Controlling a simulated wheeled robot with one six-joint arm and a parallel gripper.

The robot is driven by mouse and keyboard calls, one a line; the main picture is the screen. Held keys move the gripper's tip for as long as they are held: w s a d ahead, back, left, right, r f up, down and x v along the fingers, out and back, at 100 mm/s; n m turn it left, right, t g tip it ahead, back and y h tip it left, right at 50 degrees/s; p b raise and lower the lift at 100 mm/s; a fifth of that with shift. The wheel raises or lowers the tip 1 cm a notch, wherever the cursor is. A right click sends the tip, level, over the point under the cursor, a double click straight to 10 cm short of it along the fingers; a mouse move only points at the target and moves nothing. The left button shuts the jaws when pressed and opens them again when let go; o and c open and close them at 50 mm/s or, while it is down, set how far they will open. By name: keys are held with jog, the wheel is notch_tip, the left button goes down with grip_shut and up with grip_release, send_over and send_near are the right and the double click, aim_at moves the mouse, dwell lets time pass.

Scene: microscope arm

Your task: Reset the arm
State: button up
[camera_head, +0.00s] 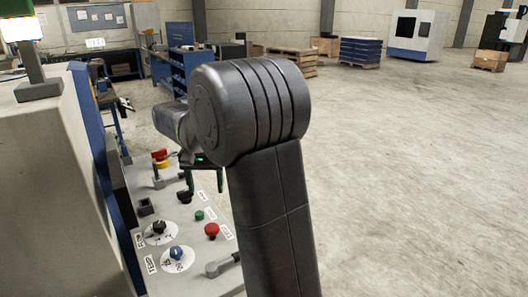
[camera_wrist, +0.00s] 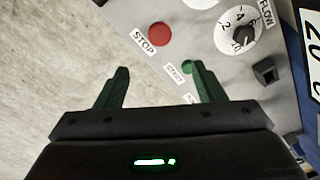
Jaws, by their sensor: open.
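A grey sloped control panel (camera_head: 216,272) carries several knobs, buttons and levers. My gripper (camera_head: 206,184) is above the panel's far part, partly hidden by my own arm. In the wrist view my gripper (camera_wrist: 160,85) has its two green fingers apart, with nothing between them. Past the fingers are the red STOP button (camera_wrist: 159,34), the black FLOW knob (camera_wrist: 238,37) and a black square switch (camera_wrist: 265,71). Nothing in view is marked as the arm to reset.
In the head view a red button (camera_head: 211,230), a blue TEMP knob (camera_head: 177,253) and a grey lever (camera_head: 222,266) sit on the near panel. A large grey cabinet (camera_head: 45,190) stands left. The floor (camera_head: 410,180) to the right is open.

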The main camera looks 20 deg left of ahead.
aim_at(212, 227)
notch_tip(212, 227, down, 16)
jog(key=shift+r, duration=0.25)
dwell(0.4)
jog(key=shift+r, duration=0.1)
